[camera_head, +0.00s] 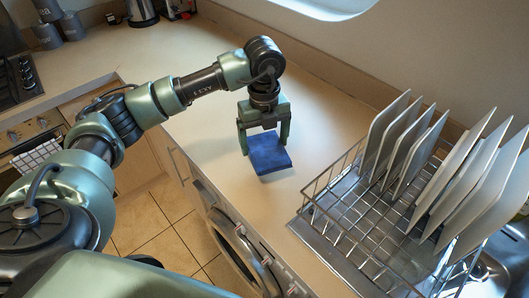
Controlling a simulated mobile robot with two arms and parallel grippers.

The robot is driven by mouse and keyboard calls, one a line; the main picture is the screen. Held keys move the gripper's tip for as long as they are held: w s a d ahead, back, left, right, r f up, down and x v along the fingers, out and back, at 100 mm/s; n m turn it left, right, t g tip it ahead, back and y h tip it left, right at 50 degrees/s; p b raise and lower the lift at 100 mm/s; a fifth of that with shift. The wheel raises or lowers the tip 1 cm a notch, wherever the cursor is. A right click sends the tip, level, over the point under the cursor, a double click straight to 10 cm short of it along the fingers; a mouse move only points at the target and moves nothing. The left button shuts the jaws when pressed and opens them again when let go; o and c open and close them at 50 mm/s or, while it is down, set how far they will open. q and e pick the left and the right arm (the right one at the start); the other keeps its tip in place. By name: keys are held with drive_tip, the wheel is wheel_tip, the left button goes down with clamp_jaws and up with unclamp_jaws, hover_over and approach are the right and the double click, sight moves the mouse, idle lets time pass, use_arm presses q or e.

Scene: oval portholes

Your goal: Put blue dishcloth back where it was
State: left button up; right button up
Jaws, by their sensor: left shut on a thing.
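The blue dishcloth (268,155) is a folded, flat square at the middle of the beige counter. My left gripper (264,142) points down over it from above, with one finger on each side of the cloth's far part. It is shut on the cloth. Whether the cloth touches the counter or is slightly above it, I cannot tell. My right gripper is not in view.
A wire dish rack (345,228) with several upright white plates (388,135) stands to the right on a metal drainer. The counter (320,115) around the cloth is clear. Canisters (72,25) and a kettle (142,10) stand at the back left, near a hob (20,80).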

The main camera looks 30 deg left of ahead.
sight(264, 156)
use_arm(q)
drive_tip(key=shift+f, duration=0.8)
wheel_tip(264, 156, down, 3)
drive_tip(key=shift+f+p, duration=0.2)
drive_tip(key=shift+p, duration=0.3)
drive_tip(key=shift+f, duration=0.35)
drive_tip(key=shift+f, duration=0.2)
drive_tip(key=o, duration=1)
drive_tip(key=shift+o, duration=0.2)
